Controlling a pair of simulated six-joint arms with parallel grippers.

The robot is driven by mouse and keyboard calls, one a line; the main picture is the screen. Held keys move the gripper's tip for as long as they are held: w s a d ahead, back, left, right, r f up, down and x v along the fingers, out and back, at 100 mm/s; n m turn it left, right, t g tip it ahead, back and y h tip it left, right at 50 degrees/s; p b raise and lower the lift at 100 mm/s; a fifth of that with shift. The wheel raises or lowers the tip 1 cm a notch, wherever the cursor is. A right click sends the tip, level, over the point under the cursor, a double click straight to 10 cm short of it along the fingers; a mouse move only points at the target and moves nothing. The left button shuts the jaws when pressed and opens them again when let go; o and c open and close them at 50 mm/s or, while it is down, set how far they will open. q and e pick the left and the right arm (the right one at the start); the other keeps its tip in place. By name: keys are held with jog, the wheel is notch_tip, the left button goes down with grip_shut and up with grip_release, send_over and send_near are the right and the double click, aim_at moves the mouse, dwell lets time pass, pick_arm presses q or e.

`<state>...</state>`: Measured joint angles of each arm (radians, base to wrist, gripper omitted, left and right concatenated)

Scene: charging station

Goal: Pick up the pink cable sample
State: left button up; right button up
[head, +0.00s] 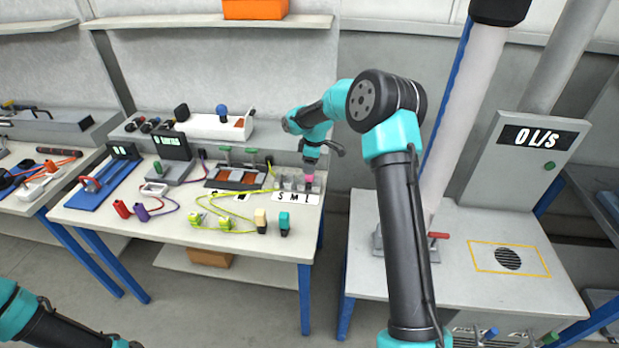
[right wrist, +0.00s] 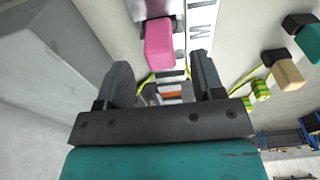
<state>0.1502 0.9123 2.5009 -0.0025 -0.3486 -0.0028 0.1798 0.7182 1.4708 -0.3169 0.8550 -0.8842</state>
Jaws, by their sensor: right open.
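The pink cable sample (head: 309,180) is small and stands at the right end of the workbench, by a white strip lettered S M L (head: 296,198). In the right wrist view the pink sample (right wrist: 160,43) is a rounded block standing out from a grey metal holder (right wrist: 152,10). My right gripper (head: 310,161) is just above it in the head view. In the right wrist view my right gripper (right wrist: 162,72) is open, and the sample shows just beyond the fingertips, roughly between them. I cannot tell whether they touch. My left gripper is out of view.
A beige block (head: 261,220) and a teal block (head: 284,223) stand near the bench's front edge. Yellow-green cables (head: 240,205) lie behind them. A black-framed tray (head: 236,177) is left of the sample. A grey cabinet (right wrist: 50,75) rises left in the right wrist view.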

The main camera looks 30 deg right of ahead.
aim_at(309, 177)
jog(key=shift+f, duration=0.1)
jog(key=shift+w+a+f, duration=0.1)
jog(key=shift+f, duration=1.2)
jog(key=shift+a+f, duration=0.1)
jog(key=shift+f, duration=1.15)
jog(key=shift+c, duration=0.3)
jog(key=c, duration=1)
jog(key=shift+r, duration=0.1)
